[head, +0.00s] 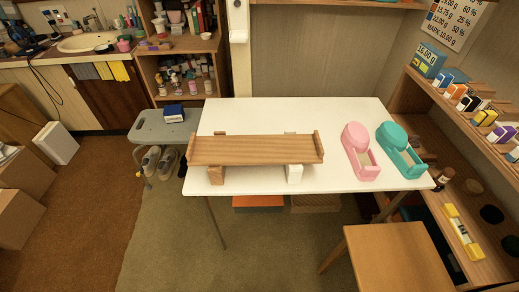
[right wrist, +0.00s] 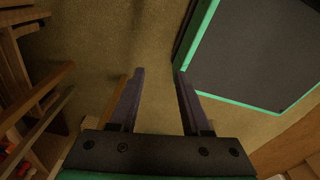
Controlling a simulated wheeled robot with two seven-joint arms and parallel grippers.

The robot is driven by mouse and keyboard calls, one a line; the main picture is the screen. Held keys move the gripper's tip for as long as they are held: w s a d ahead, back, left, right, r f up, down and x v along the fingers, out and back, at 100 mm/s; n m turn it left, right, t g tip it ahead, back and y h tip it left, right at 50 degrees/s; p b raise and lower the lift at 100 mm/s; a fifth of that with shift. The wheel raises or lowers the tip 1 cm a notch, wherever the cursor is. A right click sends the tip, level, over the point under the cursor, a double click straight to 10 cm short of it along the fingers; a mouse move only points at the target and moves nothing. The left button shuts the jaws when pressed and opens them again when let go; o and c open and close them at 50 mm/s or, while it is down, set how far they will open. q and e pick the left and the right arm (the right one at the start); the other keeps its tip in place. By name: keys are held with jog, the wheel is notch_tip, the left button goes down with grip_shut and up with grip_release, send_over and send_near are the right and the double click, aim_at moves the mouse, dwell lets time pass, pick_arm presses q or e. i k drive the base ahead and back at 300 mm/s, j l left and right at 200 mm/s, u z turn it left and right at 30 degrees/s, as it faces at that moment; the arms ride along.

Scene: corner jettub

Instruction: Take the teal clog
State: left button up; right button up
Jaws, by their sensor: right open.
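The teal clog (head: 391,135) lies on the right end of the white table (head: 240,116) in the head view. A similar pink clog (head: 355,136) lies close to its left, with a narrow gap between them. My right gripper (right wrist: 160,72) shows only in the right wrist view. It is open and empty, over brown floor, and the teal clog is not in that view. My left gripper is in neither view.
A wooden rack (head: 255,149) stands on the table's left and middle. A wooden stool (head: 398,260) stands at the front right. Shelves (head: 433,88) with small boxes run along the right wall, close to the table. A grey stool (head: 148,130) stands at the left.

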aim_at(394, 138)
jog(key=z, duration=1.35)
